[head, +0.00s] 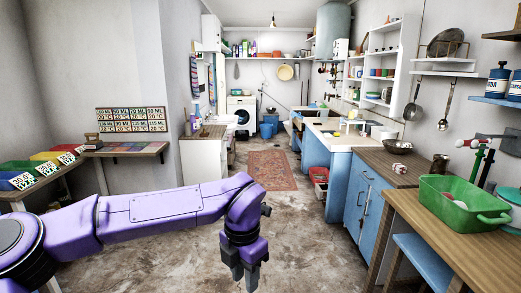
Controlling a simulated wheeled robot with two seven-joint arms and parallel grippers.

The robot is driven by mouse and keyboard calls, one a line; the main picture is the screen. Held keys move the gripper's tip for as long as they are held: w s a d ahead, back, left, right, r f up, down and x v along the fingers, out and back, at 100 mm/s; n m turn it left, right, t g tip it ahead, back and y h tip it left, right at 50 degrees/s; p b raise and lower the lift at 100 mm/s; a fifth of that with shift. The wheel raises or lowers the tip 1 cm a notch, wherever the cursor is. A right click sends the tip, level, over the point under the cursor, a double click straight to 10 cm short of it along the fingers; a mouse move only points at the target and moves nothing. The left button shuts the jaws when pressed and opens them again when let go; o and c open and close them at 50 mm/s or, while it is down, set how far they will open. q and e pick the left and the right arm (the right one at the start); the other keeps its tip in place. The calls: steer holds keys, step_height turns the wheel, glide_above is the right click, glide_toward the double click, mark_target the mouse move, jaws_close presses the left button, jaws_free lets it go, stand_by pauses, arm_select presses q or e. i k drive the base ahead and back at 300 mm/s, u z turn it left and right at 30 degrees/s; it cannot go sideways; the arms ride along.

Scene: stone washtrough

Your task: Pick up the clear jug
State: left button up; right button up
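I cannot pick out a clear jug in the head view; the small items on the far counters and shelves are too small to tell apart. My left arm comes in from the left, and my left gripper (244,279) hangs fingers-down over the bare floor in the lower middle. It touches no furniture. Its fingertips are small and dark, and I cannot tell whether they are apart; nothing shows held in them. My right gripper is not in view.
A wooden table (449,229) with a green tub (449,206) stands at right, beside a blue cabinet (361,211) with a wooden top. A low table with coloured bins stands at left. A red rug (271,170) lies on open floor ahead, and a washing machine (241,111) stands at the back.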

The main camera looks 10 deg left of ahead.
mark_target(325, 114)
steer(key=u, duration=0.25)
steer(key=i, duration=9)
steer(key=z, duration=2.85)
steer(key=i, duration=0.55)
steer(key=u, duration=0.05)
